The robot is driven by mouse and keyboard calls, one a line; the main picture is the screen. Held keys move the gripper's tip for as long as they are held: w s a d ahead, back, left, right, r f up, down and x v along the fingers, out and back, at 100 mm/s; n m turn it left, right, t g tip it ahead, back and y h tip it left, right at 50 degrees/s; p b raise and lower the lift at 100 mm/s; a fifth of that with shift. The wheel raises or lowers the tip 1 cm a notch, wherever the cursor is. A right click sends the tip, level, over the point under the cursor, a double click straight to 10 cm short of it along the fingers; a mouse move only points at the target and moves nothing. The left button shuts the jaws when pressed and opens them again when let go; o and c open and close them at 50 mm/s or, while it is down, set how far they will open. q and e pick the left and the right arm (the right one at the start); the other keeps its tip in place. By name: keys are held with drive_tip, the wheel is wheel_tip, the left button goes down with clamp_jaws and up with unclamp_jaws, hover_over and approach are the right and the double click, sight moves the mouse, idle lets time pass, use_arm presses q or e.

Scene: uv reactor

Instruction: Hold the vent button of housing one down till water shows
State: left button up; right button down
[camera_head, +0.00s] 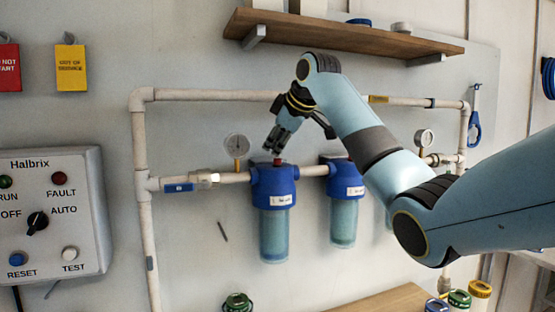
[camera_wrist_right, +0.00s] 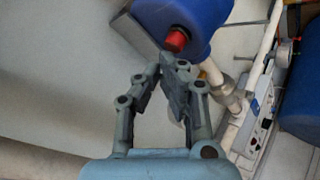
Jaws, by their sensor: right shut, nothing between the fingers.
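The left filter housing has a blue cap (camera_head: 273,187) and a clear bluish bowl (camera_head: 275,236). A red vent button (camera_head: 278,162) stands on top of its cap. A second housing (camera_head: 343,185) hangs to its right; the label print is too small to read. My right gripper (camera_head: 270,149) is shut and empty, just above the left cap, beside the button. In the right wrist view, the red button (camera_wrist_right: 176,40) sits on the blue cap (camera_wrist_right: 205,17), a little beyond the shut fingertips (camera_wrist_right: 170,62); contact does not show. My left gripper is not in view.
White pipes (camera_head: 205,95) frame the housings. Gauges (camera_head: 236,146) stand on the line. A wooden shelf (camera_head: 340,33) is above my right arm. A Halbrix control box (camera_head: 75,220) is at left. A wooden surface (camera_head: 385,300) lies below.

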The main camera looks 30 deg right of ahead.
sight(275, 159)
drive_tip(key=shift+f, duration=0.65)
idle(1.8)
drive_tip(key=shift+r, duration=1)
drive_tip(key=shift+r, duration=2.55)
